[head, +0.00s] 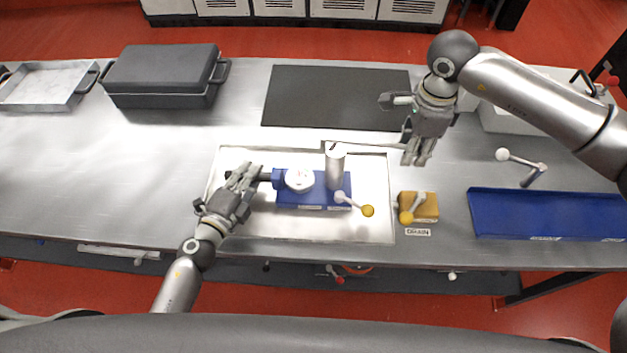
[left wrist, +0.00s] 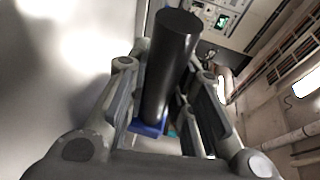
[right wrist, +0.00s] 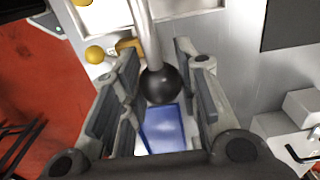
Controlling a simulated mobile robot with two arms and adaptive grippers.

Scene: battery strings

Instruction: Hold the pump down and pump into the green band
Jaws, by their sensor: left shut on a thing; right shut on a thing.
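The pump has a blue base (head: 315,190), an upright metal cylinder (head: 335,168) and a round white gauge (head: 299,179). The gauge's needle and any green band are too small to read. My left gripper (head: 248,178) is shut around the black bar (head: 265,177) at the pump's left end; the bar also fills the middle of the left wrist view (left wrist: 170,70). A metal lever (head: 370,147) runs from the cylinder's top to the right. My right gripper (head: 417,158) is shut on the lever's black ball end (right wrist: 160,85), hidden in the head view.
The pump sits in a shallow light tray (head: 235,222). A small lever with a yellow knob (head: 368,211) is at its front. An ochre block (head: 428,208) with a DRAIN label stands to the right, before a blue tray (head: 540,215). A dark mat (head: 335,95) lies behind.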

